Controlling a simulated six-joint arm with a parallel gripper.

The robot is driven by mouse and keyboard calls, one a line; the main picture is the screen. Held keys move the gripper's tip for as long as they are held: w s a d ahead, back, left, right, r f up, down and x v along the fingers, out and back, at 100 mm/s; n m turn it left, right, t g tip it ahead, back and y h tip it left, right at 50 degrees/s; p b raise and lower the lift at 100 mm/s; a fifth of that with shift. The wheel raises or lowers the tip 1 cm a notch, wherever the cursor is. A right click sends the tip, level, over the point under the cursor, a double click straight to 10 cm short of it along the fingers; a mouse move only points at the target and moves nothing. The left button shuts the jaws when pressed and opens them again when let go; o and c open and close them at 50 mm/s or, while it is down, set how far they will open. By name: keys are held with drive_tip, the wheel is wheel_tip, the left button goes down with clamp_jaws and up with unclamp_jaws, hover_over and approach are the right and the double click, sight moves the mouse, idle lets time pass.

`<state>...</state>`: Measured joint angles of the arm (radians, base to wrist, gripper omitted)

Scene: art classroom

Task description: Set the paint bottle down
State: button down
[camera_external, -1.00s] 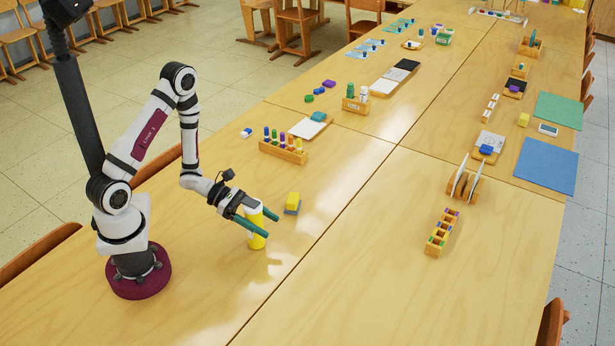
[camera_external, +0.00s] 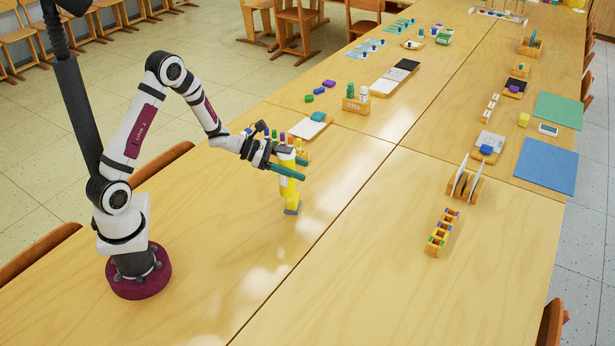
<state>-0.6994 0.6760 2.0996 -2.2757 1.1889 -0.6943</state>
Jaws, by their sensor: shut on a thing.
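The paint bottle (camera_external: 288,186) is yellow with a pale top. My gripper (camera_external: 287,167) is shut on its upper part and holds it upright.
A wooden rack with coloured pegs (camera_external: 302,156) stands just behind my gripper, partly hidden. A white pad with a teal item (camera_external: 309,127) lies beyond it. The near table (camera_external: 200,260) is clear. A slotted wooden tray (camera_external: 441,232) stands to the right.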

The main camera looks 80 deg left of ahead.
drive_tip(key=w+a+n+y, duration=0.6)
drive_tip(key=w+a+y, duration=0.1)
drive_tip(key=w+a, duration=0.95)
drive_tip(key=f, duration=0.7)
drive_tip(key=shift+s+a+f, duration=0.1)
drive_tip(key=shift+s+a, duration=0.1)
drive_tip(key=shift+s, duration=0.1)
drive_tip(key=shift+c, duration=0.3)
unclamp_jaws()
